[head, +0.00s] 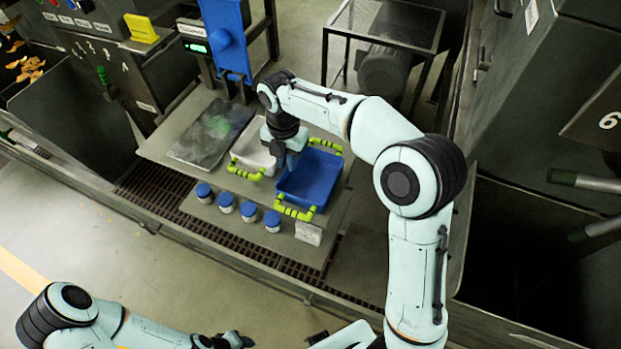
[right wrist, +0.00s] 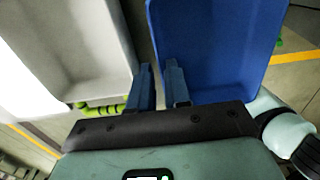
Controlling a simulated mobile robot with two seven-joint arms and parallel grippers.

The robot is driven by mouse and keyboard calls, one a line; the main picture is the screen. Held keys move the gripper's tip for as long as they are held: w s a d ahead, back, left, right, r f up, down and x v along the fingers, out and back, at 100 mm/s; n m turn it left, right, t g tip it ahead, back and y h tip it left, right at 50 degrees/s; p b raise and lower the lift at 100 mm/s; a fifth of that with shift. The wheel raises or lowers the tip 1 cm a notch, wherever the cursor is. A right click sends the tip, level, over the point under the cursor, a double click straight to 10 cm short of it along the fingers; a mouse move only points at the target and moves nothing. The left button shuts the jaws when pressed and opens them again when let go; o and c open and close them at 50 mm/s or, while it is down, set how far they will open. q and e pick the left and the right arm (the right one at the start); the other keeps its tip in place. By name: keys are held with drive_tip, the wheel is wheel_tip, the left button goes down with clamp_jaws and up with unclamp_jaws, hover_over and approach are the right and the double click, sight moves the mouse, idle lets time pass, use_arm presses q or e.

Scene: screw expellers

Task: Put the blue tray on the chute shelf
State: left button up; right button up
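The blue tray (head: 311,184) is at the right end of the grey bench in the head view, with lime-green handles at its far and near ends. It fills the upper right of the right wrist view (right wrist: 222,45). My right gripper (head: 290,154) is at the tray's left side. In the right wrist view its two fingers (right wrist: 161,75) are close together, one on each side of the tray's left wall, shut on it. I cannot tell whether the tray touches the bench. My left gripper (head: 232,340) is low at the bottom edge, with its fingers unclear.
A white tray (head: 252,152) with a green handle stands just left of the blue one. Several blue-lidded jars (head: 226,202) and a small pale block (head: 308,233) line the bench's front. A dark plate (head: 212,132) lies left, near a blue press (head: 226,40). A mesh table (head: 385,25) stands behind.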

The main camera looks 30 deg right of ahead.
wheel_tip(320, 180, down, 3)
drive_tip(key=shift+s+r, duration=0.1)
drive_tip(key=shift+r, duration=0.05)
clamp_jaws()
